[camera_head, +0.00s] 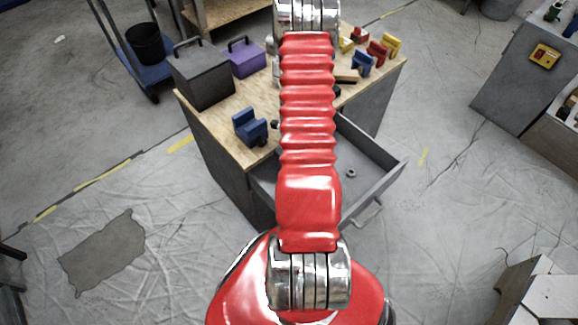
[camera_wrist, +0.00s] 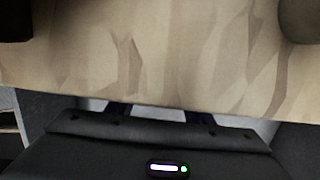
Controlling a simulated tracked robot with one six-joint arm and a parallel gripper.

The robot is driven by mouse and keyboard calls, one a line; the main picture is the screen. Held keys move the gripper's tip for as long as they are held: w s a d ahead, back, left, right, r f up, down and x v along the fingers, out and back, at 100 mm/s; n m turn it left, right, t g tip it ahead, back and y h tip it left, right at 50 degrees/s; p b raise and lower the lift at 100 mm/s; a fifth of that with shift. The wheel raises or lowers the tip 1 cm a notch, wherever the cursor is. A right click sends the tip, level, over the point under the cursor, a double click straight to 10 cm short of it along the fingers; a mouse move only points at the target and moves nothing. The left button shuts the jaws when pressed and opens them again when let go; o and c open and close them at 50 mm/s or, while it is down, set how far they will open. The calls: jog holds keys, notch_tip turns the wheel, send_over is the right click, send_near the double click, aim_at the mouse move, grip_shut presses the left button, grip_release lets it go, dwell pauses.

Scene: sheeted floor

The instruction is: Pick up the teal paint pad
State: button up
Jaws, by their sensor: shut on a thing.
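No teal paint pad can be made out in either view. In the wrist view, a wide tan thing (camera_wrist: 170,55) with brownish angular patches fills the upper part, very close to the camera. My gripper (camera_wrist: 158,114) shows below it as a dark housing with two finger bases. The fingers pass behind the tan thing, so their tips are hidden. My gripper is shut on this thing, and I cannot tell what it is. In the head view my red arm reaches up past the top edge, and my gripper is out of sight.
A wood-topped workbench (camera_head: 215,128) has an open drawer (camera_head: 385,184) with a small ring inside. A dark box (camera_head: 203,78), a purple box (camera_head: 245,60), a blue block (camera_head: 250,127) and several coloured blocks stand on top. Grey cabinets (camera_head: 520,85) are at right. The left floor is mostly clear.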

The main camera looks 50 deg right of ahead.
jog(key=shift+r, duration=0.1)
jog(key=shift+s+r, duration=0.2)
jog(key=shift+r, duration=0.2)
notch_tip(320, 180, up, 11)
jog(key=s+a, duration=0.2)
jog(key=s, duration=0.7)
jog(key=s+a, duration=0.2)
jog(key=s, duration=0.8)
jog(key=shift+a+f, duration=0.2)
jog(key=shift+f, duration=0.05)
jog(key=o, duration=0.5)
jog(key=shift+c, duration=0.2)
jog(key=c, duration=0.3)
